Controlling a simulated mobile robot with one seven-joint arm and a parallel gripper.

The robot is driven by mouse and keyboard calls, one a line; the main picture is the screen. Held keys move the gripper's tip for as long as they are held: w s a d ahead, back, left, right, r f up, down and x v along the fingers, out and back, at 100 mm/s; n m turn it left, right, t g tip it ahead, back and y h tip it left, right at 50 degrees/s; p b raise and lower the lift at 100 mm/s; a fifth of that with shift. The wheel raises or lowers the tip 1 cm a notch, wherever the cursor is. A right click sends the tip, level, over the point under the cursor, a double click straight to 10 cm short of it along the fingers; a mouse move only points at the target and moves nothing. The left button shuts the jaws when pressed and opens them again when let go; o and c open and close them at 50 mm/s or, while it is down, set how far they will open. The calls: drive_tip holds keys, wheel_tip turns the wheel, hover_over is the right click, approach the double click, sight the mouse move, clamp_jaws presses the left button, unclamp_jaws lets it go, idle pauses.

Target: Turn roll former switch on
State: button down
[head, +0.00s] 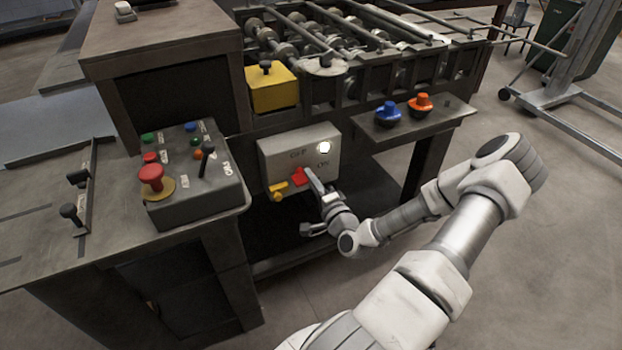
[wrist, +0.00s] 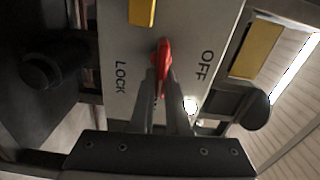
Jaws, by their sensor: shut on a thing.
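The roll former's switch box (head: 285,153) is a grey box on the machine's front. It carries a red switch handle (head: 299,176), a glowing white lamp (head: 324,147) and a yellow piece (head: 279,190) at its lower left. In the wrist view the red handle (wrist: 164,54) stands between the words LOCK and OFF. The labels in the head view are too small to read surely. My gripper (head: 309,176) reaches the box from the lower right. In the wrist view my gripper (wrist: 161,82) has both fingers closed on the red handle, hiding part of it.
A control console (head: 190,185) with a red mushroom button (head: 151,175) and a black lever stands left of the box. A shelf (head: 440,120) with a blue knob (head: 388,112) and an orange knob (head: 420,104) juts out at the right.

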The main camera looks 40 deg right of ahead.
drive_tip(key=shift+m, duration=0.5)
drive_tip(key=c, duration=0.9)
unclamp_jaws()
drive_tip(key=b+v, duration=0.1)
drive_tip(key=v, duration=1.6)
drive_tip(key=shift+a, duration=0.15)
